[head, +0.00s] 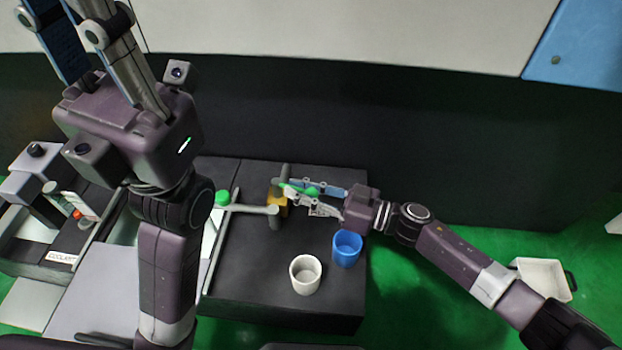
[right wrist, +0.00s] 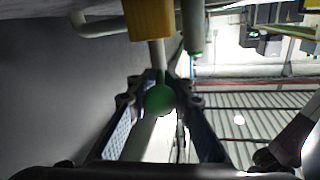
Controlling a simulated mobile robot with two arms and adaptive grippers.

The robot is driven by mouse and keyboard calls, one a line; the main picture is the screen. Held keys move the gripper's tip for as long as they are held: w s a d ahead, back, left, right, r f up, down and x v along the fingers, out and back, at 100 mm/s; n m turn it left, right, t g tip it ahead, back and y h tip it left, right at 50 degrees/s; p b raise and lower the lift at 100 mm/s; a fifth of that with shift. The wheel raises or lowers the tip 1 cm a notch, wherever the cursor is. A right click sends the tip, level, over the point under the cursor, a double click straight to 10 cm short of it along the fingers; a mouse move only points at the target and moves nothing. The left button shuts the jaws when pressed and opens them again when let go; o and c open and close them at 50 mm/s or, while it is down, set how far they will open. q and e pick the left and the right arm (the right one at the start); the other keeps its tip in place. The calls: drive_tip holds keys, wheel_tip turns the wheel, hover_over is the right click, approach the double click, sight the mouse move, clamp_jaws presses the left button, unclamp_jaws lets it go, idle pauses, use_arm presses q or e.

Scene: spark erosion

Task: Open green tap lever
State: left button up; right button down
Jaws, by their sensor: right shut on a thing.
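The tap is a yellow valve block (head: 278,204) on a grey pipe, with a short lever ending in a round green knob (head: 312,191). My right gripper (head: 294,196) reaches in from the right, its fingers on either side of the knob. In the right wrist view the green knob (right wrist: 159,100) sits between the fingers, with its grey stem running up to the yellow block (right wrist: 150,18). The right gripper is shut on the green lever. My left gripper (head: 62,10) is raised high at the upper left, empty, fingers apart, tips cut off by the frame edge.
A white cup (head: 305,275) and a blue cup (head: 347,249) stand on the black bench (head: 250,290), below the right gripper. A second green knob (head: 222,197) sits left of the pipe. A white bin (head: 543,278) is at the right.

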drive_tip(key=shift+t, duration=0.3)
drive_tip(key=c, duration=2)
unclamp_jaws()
drive_tip(key=shift+c, duration=0.2)
drive_tip(key=shift+d, duration=0.1)
drive_tip(key=v, duration=1.2)
drive_tip(key=shift+r, duration=0.1)
